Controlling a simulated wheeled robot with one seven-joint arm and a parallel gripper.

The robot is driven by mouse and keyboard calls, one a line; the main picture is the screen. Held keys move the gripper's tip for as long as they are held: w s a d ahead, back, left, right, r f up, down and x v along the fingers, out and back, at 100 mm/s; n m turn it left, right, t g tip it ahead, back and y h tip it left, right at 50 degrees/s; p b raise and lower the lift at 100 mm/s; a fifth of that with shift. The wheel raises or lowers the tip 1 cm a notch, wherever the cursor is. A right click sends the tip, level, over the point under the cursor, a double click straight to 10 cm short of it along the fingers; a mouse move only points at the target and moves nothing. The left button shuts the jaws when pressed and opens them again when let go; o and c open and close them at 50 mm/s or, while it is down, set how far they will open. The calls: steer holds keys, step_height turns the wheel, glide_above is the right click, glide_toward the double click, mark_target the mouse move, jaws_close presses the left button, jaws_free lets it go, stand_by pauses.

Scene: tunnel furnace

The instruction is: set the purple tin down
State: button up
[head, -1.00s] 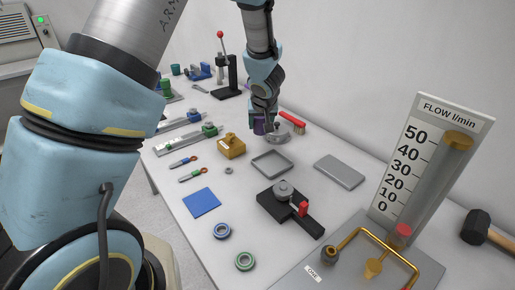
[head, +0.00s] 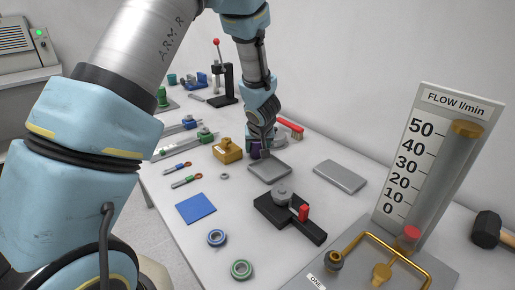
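The purple tin (head: 255,151) shows in the head view at the lower end of my arm, partly covered by the gripper. My gripper (head: 263,153) points down around the tin and appears shut on it; the fingertips are small and partly hidden. The tin is at the far left edge of a shallow grey tray (head: 270,178). I cannot tell whether its underside touches the tray or the table.
A brass-coloured block (head: 228,151) stands close on the left. A red-handled brush (head: 290,128) lies behind. A flat grey slab (head: 340,177) is to the right, and a black clamp fixture (head: 290,217) is in front. A blue square (head: 196,207) lies front left.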

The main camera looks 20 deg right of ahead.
steer(key=shift+o, duration=0.8)
steer(key=shift+r, duration=0.2)
steer(key=p+v, duration=0.5)
steer(key=v, duration=0.7)
steer(key=w+a+r+g+h, duration=0.15)
steer(key=a+r, duration=0.25)
steer(key=a, duration=0.8)
steer(key=s+a+g+y, duration=0.1)
steer(key=s+a, duration=0.2)
steer(key=a, duration=0.4)
steer(key=s+a+n+g+y, duration=0.1)
steer(key=s+a, duration=0.2)
steer(key=a, duration=0.3)
steer(key=s+a+r+n+g+y, duration=0.1)
steer(key=s+a, duration=0.2)
steer(key=a, duration=0.4)
steer(key=shift+a, duration=0.3)
steer(key=shift+o, duration=0.4)
